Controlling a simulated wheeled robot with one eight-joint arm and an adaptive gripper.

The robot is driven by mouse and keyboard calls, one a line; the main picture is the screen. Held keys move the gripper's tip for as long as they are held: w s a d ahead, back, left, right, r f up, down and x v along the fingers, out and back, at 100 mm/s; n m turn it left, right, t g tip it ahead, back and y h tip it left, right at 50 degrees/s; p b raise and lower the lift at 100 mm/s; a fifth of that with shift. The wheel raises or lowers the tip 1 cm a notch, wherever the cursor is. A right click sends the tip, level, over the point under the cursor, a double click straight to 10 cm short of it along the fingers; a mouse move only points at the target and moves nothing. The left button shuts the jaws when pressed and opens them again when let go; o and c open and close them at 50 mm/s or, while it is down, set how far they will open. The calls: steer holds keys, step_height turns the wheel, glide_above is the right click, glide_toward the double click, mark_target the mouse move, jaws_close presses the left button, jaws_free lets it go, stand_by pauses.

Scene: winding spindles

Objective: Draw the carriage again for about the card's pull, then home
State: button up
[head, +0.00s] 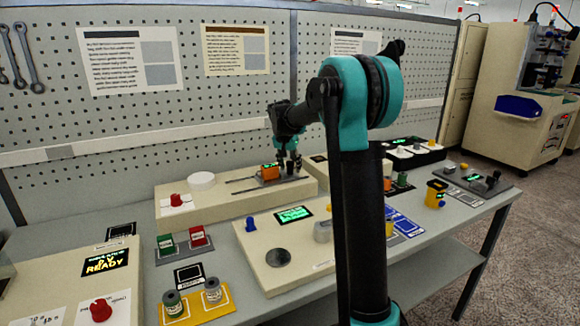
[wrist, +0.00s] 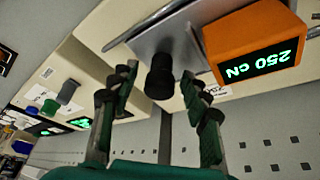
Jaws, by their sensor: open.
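The carriage is a grey plate (head: 283,181) on rails across a low cream bench unit (head: 226,203). An orange readout box (head: 270,171) stands on it; in the wrist view this box (wrist: 252,42) reads "250 cN", upside down. A dark round knob (wrist: 158,76) stands out from the carriage plate (wrist: 168,38). My gripper (head: 290,163) is above the carriage. In the wrist view my gripper (wrist: 161,82) is open, with the knob between its spread fingertips and visible gaps on both sides. Several printed cards hang on the pegboard, including one (head: 236,50); their text is unreadable.
A red knob (head: 177,200) and a white disc (head: 201,181) are on the same unit, left of the carriage. In front are a green-lit display (head: 293,214), a yellow spool tray (head: 208,308) and a panel (head: 105,263) reading "READY". My arm hides part of the right bench.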

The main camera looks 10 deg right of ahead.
mark_target(263, 168)
steer(key=shift+f, duration=0.1)
jaws_close()
stand_by(0.3)
steer(key=s+a, duration=0.1)
steer(key=a, duration=0.2)
steer(key=s+a, duration=0.1)
steer(key=a, duration=0.3)
steer(key=s+a, duration=0.1)
steer(key=a, duration=0.2)
steer(key=shift+s+a, duration=0.15)
steer(key=shift+s, duration=0.05)
jaws_free()
steer(key=shift+a, duration=0.1)
